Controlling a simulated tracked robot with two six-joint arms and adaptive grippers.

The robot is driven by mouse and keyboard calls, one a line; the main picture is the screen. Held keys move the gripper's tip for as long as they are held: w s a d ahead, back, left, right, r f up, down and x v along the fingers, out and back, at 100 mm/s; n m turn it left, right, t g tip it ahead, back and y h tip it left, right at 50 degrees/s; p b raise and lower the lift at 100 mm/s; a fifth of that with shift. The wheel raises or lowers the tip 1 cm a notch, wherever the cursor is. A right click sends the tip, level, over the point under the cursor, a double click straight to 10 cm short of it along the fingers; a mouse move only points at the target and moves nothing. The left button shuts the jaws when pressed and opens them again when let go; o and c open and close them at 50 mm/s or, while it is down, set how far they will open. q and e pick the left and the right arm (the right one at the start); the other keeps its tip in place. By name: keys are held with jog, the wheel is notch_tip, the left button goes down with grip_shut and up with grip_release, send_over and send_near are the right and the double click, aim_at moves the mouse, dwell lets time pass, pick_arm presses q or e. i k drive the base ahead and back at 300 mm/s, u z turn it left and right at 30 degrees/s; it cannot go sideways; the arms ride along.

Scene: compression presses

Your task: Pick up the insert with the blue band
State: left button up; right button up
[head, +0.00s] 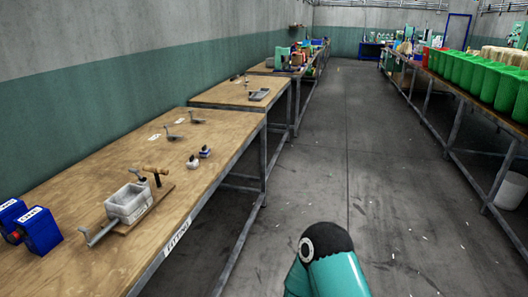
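Two small white inserts with dark tops stand on the wooden workbench (85,185), near its right edge. The right-hand insert (205,153) shows blue around its lower part. The left-hand insert (193,162) stands just beside it, and its band colour is too small to tell. Neither of my grippers is in view. Only a teal link of my own arm with a black round joint shows at the bottom centre, over the aisle floor and apart from the bench.
A grey box fixture (128,203) with a lever and wooden-handled clamp stands on the near bench. Two blue boxes (40,230) are at left. Metal brackets (174,133) lie farther back. Green crates (480,75) line the right bench.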

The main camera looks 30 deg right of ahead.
aim_at(205, 153)
jog(key=z, duration=0.55)
jog(key=k, duration=0.85)
jog(key=z, duration=0.1)
jog(key=i, duration=0.9)
jog(key=u, duration=0.2)
jog(key=k, duration=0.9)
jog(key=z, duration=0.15)
jog(key=i, duration=0.65)
